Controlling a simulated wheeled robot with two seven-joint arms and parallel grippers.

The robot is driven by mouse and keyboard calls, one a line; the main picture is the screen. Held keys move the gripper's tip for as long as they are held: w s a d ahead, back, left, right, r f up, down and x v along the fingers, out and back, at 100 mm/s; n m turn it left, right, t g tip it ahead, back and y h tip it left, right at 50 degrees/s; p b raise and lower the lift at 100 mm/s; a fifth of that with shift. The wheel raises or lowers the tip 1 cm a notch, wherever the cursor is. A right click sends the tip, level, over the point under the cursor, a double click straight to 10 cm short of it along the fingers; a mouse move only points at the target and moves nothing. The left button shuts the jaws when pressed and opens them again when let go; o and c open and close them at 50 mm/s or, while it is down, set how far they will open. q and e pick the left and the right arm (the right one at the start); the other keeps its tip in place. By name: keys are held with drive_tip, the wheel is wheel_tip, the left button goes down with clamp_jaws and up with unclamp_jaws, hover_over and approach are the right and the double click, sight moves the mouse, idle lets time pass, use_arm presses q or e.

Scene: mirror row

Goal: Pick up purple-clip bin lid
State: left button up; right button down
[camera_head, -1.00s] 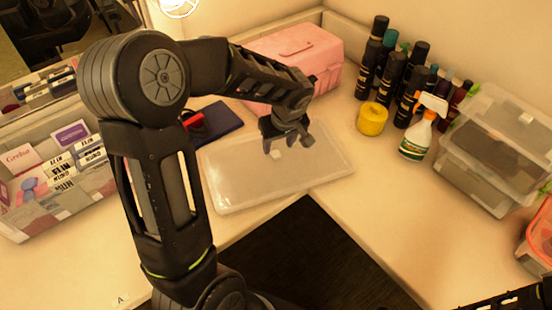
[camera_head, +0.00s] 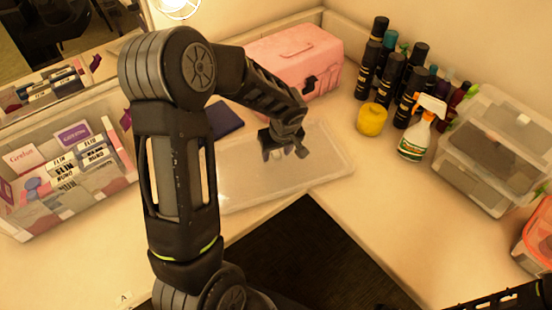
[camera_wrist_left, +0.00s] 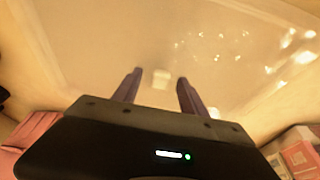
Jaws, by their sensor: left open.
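A clear, pale flat lid (camera_head: 310,172) lies on the counter in the corner, in front of the pink case. No purple clip can be made out on it. My left gripper (camera_head: 285,155) is over the lid, open and empty, with its fingers pointing down. In the left wrist view the open fingers (camera_wrist_left: 157,92) point toward the lid (camera_wrist_left: 200,45), with a small whitish tab (camera_wrist_left: 161,77) on it just beyond and between the fingertips. The gap between fingertips and lid is hard to judge. My right gripper is not in view.
A pink case (camera_head: 297,58) stands behind the lid. A yellow jar (camera_head: 372,119), a spray bottle (camera_head: 416,136) and several dark bottles are to the right. Stacked clear bins (camera_head: 492,150) stand further right. A box of products (camera_head: 75,175) is at left. Front counter is clear.

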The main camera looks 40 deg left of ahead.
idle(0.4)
use_arm(q)
clamp_jaws()
idle(0.4)
